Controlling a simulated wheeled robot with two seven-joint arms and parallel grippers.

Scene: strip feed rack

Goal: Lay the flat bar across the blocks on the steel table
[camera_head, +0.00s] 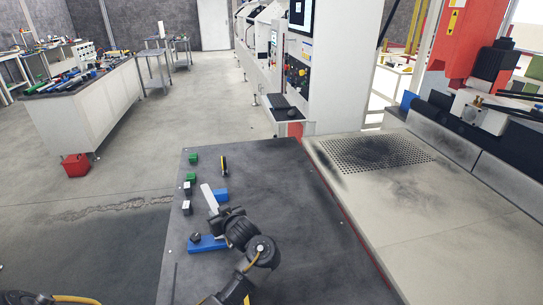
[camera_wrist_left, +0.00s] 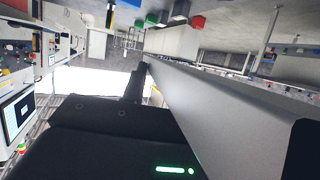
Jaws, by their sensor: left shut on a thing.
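The flat bar (camera_head: 209,198) is a pale grey strip that slants up and left from my left gripper (camera_head: 226,213) over the dark steel table (camera_head: 300,215). My left gripper is shut on the bar. In the left wrist view the bar (camera_wrist_left: 225,112) runs large and grey from the centre to the lower right, beside a dark finger. A blue block (camera_head: 221,195) lies just right of the bar and another blue block (camera_head: 207,244) lies nearer, partly behind my arm. I cannot tell whether the bar touches a block. My right gripper is not in view.
Green blocks (camera_head: 192,177) and small dark pieces with pale tops (camera_head: 187,207) stand along the table's left edge. A black and yellow item (camera_head: 223,165) stands farther back. The table's right side is clear. A perforated machine bed (camera_head: 375,150) adjoins on the right.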

